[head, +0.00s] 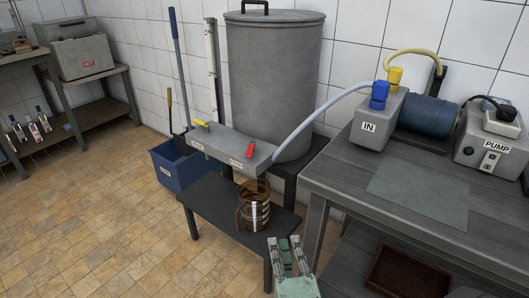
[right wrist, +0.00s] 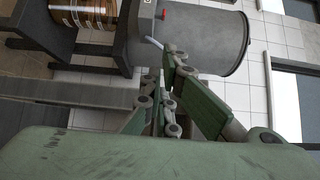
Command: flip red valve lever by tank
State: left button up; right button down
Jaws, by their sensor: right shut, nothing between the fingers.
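The red valve lever (head: 249,150) sits on top of the right end of a grey valve block (head: 225,147) in front of the large grey tank (head: 274,80). A yellow lever (head: 201,124) is on the block's left end. In the right wrist view the red lever (right wrist: 164,14) shows small at the top, next to the tank (right wrist: 205,40). My right gripper (head: 284,240) is shut and empty, below and right of the red lever, well apart from it. Its fingers (right wrist: 165,95) also show in the right wrist view. My left gripper is not in view.
At right is a grey workbench (head: 400,215) with an IN box (head: 378,122) and a pump (head: 488,140). A pale hose (head: 318,118) runs near the red lever. A blue bin (head: 174,170) stands left.

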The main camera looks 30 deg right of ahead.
aim_at(250, 149)
jog(key=i+l, duration=0.25)
jog(key=i, duration=0.15)
jog(key=i+l, duration=0.3)
jog(key=i, duration=0.1)
